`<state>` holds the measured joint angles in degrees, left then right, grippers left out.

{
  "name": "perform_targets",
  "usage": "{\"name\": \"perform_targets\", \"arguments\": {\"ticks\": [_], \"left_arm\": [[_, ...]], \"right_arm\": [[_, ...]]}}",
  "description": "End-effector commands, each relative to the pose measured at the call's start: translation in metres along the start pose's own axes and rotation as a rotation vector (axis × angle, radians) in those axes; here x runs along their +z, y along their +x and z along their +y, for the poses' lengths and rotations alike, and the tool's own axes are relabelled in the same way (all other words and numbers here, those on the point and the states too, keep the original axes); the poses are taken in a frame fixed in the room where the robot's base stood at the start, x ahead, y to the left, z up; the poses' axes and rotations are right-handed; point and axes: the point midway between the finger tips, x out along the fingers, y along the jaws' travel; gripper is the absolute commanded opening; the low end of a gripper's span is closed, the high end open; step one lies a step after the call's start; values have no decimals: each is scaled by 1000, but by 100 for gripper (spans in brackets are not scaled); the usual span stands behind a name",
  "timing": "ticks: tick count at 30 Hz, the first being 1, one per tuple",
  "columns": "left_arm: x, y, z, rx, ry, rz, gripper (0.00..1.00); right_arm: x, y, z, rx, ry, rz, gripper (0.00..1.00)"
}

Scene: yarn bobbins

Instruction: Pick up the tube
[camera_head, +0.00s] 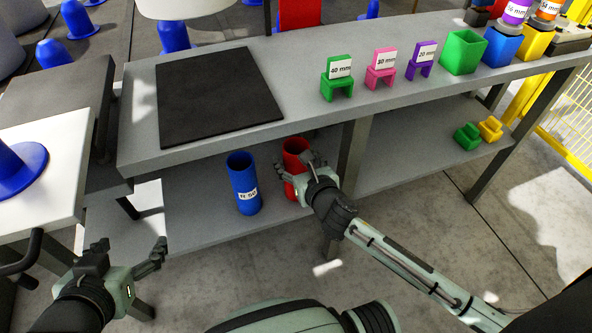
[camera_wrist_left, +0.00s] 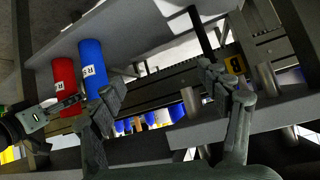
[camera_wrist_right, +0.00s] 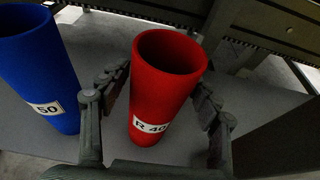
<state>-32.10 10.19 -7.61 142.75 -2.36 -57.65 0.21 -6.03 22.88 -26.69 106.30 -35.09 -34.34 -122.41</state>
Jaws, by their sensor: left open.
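A red tube (camera_head: 296,151) stands upright on the lower shelf of the grey table. It shows large in the right wrist view (camera_wrist_right: 164,90) with a label reading R 40. My right gripper (camera_head: 296,164) has its fingers spread on either side of the red tube; whether they touch it I cannot tell. A blue tube (camera_head: 243,183) labelled 50 stands upright to its left, also in the right wrist view (camera_wrist_right: 38,70). My left gripper (camera_head: 130,248) is open and empty, off the front of the shelf at lower left. Both tubes also show in the left wrist view.
The lower shelf (camera_head: 190,215) lies under a tabletop (camera_head: 300,112) with a black mat (camera_head: 220,97). A table leg (camera_head: 352,155) stands right of the red tube. Green (camera_head: 467,136) and yellow (camera_head: 490,129) pieces lie farther right on the shelf.

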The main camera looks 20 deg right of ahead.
Motion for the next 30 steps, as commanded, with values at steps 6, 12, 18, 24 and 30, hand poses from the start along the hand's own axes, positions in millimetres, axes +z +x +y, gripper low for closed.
{"name": "perform_targets", "arguments": {"ticks": [6,12,18,24,30], "left_arm": [[0,0,0,0,0,-1,76],[0,0,0,-1,0,-2,76],[1,0,-1,-1,0,-6,76],[19,-4,-10,-22,4,-92,76],[51,-14,-27,-57,3,-243,76]], "right_arm": [[0,0,0,0,0,0,32],[0,0,0,0,0,-1,22],[2,-1,0,0,-1,-1,22],[12,-4,0,1,-1,-4,22],[28,-10,0,1,-2,-3,22]]}}
